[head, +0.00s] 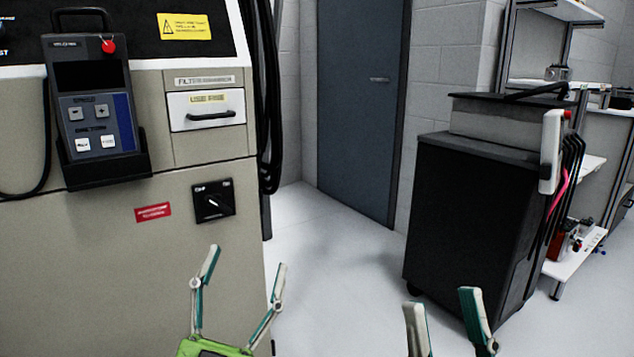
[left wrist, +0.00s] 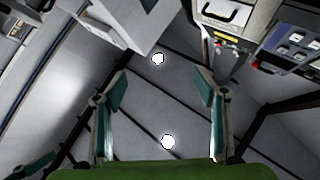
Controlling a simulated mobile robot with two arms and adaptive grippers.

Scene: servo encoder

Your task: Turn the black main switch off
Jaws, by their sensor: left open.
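The black main switch (head: 213,201) is a square plate with a rotary knob on the beige cabinet front, low and right of centre. The knob has a pale mark set at a slant, and the small labels above it are too small to read surely. My left gripper (head: 246,259) is open and empty, below and slightly right of the switch in the picture, not on the knob. Its two spread fingers also show in the left wrist view (left wrist: 162,90). I cannot make out the switch surely there. My right gripper (head: 440,301) stands at the bottom with its fingers apart and empty.
A handheld pendant (head: 93,100) with a red button sits in a holder on the cabinet (head: 80,235). A drawer (head: 206,109) and a red label (head: 153,212) are near the switch. A black cart (head: 465,205) stands right; floor (head: 330,260) between is clear.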

